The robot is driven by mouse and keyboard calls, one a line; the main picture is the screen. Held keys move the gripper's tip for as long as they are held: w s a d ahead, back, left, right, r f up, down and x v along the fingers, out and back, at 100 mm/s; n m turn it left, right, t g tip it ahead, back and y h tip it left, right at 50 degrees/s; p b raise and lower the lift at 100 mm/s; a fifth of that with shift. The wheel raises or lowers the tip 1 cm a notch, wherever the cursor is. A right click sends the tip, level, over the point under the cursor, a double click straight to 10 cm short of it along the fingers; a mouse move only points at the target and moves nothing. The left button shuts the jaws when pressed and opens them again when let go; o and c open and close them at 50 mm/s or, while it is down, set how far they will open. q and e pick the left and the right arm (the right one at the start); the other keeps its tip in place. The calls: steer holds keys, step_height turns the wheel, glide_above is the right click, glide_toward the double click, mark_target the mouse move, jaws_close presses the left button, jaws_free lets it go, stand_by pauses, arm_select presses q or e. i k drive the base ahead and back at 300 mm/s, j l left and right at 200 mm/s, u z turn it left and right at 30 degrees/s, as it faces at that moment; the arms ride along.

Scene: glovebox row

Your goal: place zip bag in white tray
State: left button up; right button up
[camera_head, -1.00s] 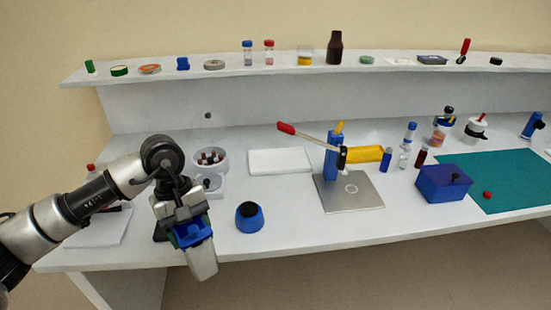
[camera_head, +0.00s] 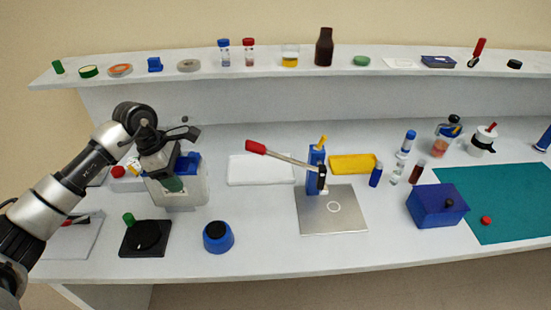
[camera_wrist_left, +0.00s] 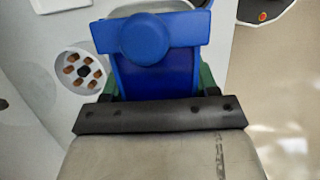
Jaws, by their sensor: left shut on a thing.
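My left gripper (camera_head: 175,180) is shut on a pale greyish thing with blue parts, which I take for the zip bag (camera_head: 192,194). It holds this at the left of the bench, left of the white tray (camera_head: 260,169). The tray is shallow and looks empty. In the left wrist view a blue piece with a round blue knob (camera_wrist_left: 146,40) lies between green-edged fingers (camera_wrist_left: 158,88), with a pale edge beyond. How the grip meets the bag is unclear. My right gripper is not in view.
A blue round pot (camera_head: 217,237) and a black device with a green knob (camera_head: 146,238) stand in front. The wrist view shows a round holder of brown-topped vials (camera_wrist_left: 83,71).

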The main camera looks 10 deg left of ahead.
mark_target(261, 170)
steer(key=i+l, duration=0.75)
steer(key=i, duration=0.05)
